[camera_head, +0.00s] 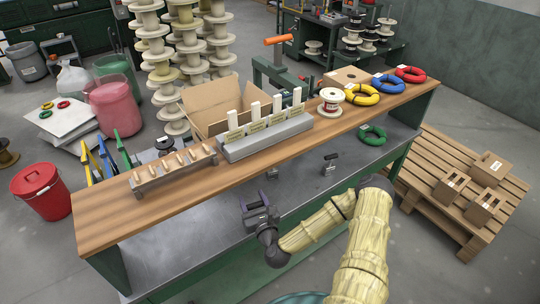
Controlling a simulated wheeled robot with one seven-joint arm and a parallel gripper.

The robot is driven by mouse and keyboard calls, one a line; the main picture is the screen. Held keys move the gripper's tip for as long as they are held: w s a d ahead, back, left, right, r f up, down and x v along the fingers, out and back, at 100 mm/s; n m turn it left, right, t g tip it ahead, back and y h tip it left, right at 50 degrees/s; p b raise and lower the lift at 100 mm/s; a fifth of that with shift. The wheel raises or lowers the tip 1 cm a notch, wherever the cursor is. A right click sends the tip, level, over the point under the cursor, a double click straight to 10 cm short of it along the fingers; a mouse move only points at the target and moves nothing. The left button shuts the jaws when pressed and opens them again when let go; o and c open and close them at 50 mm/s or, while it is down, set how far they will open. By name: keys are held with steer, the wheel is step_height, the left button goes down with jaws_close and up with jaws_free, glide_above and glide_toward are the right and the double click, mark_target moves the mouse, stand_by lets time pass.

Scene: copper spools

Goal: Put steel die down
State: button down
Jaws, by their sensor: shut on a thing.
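My gripper (258,207) is in front of the long workbench, over the grey lower shelf (185,246) and below the wooden top's front edge. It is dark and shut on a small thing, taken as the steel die. The die is mostly hidden by the fingers and too small to make out. The wooden bench top (118,215) carries a rack with several pegs (175,172) at left and a grey block (268,140) with several upright white labelled pieces in the middle. I cannot tell whether the held thing touches anything.
Small dark items (329,166) stand on the lower shelf. A green coil (372,135) lies lower right. The top's left end is clear.

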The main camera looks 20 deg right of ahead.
steer(key=s+a+f+n+y+b, duration=0.1)
steer(key=a+n+y+b, duration=0.1)
steer(key=a+b, duration=1.2)
steer(key=y+b, duration=0.1)
steer(key=b, duration=0.9)
steer(key=shift+s+a+f+g+y, duration=0.2)
steer(key=shift+s+f+g+y, duration=0.1)
steer(key=shift+s+f+y, duration=0.1)
steer(key=shift+w, duration=0.1)
steer(key=p+x, duration=0.1)
steer(key=x, duration=1.6)
steer(key=shift+w+a+p, duration=0.15)
steer(key=shift+w+p, duration=0.15)
steer(key=shift+w, duration=0.1)
steer(key=shift+f, duration=0.1)
